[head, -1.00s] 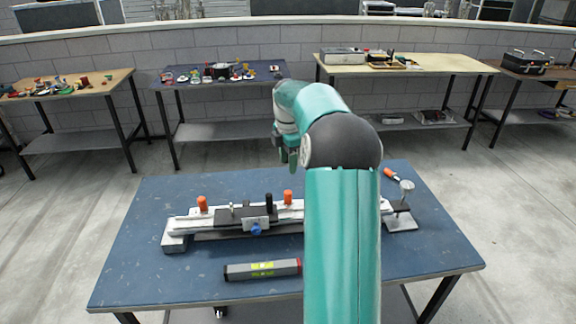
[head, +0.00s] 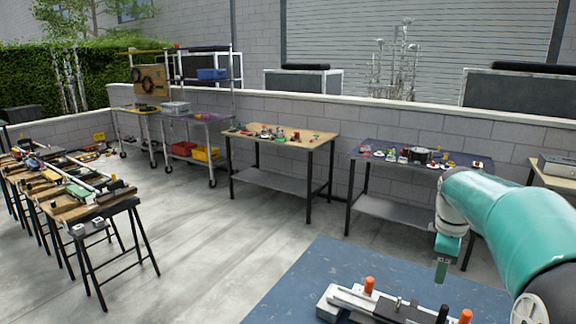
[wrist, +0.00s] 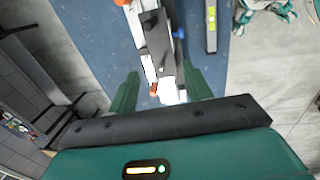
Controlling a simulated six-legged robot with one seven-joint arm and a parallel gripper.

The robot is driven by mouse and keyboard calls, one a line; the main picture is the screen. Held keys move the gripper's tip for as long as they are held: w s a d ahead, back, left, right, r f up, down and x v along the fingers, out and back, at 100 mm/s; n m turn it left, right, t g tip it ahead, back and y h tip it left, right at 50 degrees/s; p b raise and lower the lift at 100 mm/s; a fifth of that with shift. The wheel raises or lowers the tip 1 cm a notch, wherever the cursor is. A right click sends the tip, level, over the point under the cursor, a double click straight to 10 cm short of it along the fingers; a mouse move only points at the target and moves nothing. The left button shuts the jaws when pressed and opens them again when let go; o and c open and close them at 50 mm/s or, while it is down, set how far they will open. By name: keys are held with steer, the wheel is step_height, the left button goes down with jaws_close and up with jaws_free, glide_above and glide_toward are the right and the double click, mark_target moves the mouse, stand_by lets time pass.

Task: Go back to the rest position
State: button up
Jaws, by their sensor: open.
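My gripper (wrist: 162,90) is open, with its two green fingers apart, seen in the wrist view. It hangs above the blue-topped table (head: 285,285), and nothing is held between its fingers. In the head view my teal arm reaches in from the right edge, with the gripper end (head: 441,268) pointing down. A pale metal rail assembly (head: 345,300) with orange knobs lies on the table below; the lower edge of the head view cuts it off. The rail also shows below the fingers in the wrist view (wrist: 158,40).
A wooden-topped table (head: 300,139) and a dark table (head: 465,165) with small items stand by the wall. Workbenches with long tools (head: 75,205) stand at left. A trolley (head: 190,120) holds red and yellow bins. The grey floor (head: 190,255) between is clear.

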steer(key=s+a+m+t+y, duration=0.1)
steer(key=s+a+m+t, duration=0.3)
steer(key=s+a+m, duration=0.7)
steer(key=s+a, duration=1.1)
steer(key=shift+s+a+f+t, duration=0.15)
steer(key=shift+s+f+t, duration=0.05)
steer(key=shift+t, duration=0.1)
